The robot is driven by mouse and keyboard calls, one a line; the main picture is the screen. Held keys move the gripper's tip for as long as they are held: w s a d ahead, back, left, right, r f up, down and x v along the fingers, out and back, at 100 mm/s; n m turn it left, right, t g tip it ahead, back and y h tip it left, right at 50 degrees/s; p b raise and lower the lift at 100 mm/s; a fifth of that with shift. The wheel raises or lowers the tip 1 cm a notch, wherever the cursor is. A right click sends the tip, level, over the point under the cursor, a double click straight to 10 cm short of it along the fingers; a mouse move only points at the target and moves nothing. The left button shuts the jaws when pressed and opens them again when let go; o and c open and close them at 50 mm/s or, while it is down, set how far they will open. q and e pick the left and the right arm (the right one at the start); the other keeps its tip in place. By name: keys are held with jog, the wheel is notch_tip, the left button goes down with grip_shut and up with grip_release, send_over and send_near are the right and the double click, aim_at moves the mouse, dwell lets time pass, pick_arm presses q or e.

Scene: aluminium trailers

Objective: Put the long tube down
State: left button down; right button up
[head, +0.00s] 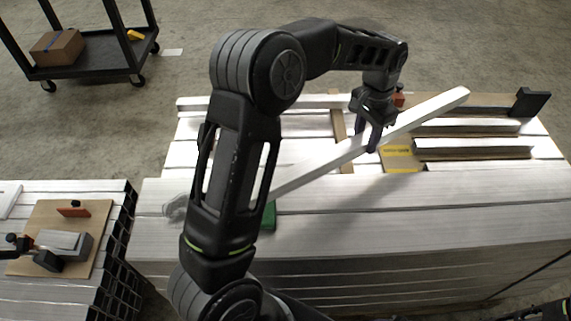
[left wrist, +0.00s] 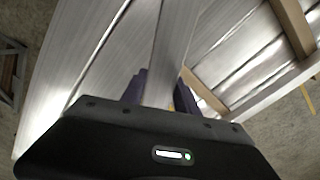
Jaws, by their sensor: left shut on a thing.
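The long tube (head: 430,110) is a pale aluminium bar. It runs diagonally from lower left to upper right above the stack of aluminium profiles (head: 330,222) in the head view. My left gripper (head: 372,138) is shut on the tube near its middle. In the left wrist view the tube (left wrist: 170,50) runs up and away from between the fingers (left wrist: 160,92). My arm hides part of the tube's lower left stretch. I cannot tell how far the tube is above the stack. My right gripper does not show clearly in either view.
Shorter profiles (head: 470,147) and a black block (head: 530,102) lie at the stack's right. A yellow label (head: 398,152) lies near the gripper. A second stack with a clamp board (head: 88,212) stands at left. A black cart (head: 95,62) with a cardboard box (head: 57,47) stands behind.

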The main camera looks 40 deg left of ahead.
pick_arm(q)
jog(key=s+a+f+m+b, duration=0.1)
jog(key=a+f+m+b, duration=0.2)
jog(key=a, duration=0.8)
jog(key=s+a+f+m+b, duration=0.2)
jog(key=a+f+b, duration=0.1)
jog(key=a, duration=0.9)
jog(key=shift+f+m, duration=0.4)
jog(key=shift+f, duration=0.05)
jog(key=shift+f, duration=0.1)
notch_tip(320, 180, down, 6)
jog(key=shift+f, duration=0.1)
jog(key=shift+f, duration=1.85)
jog(key=shift+f+b, duration=0.35)
jog(key=shift+f, duration=0.25)
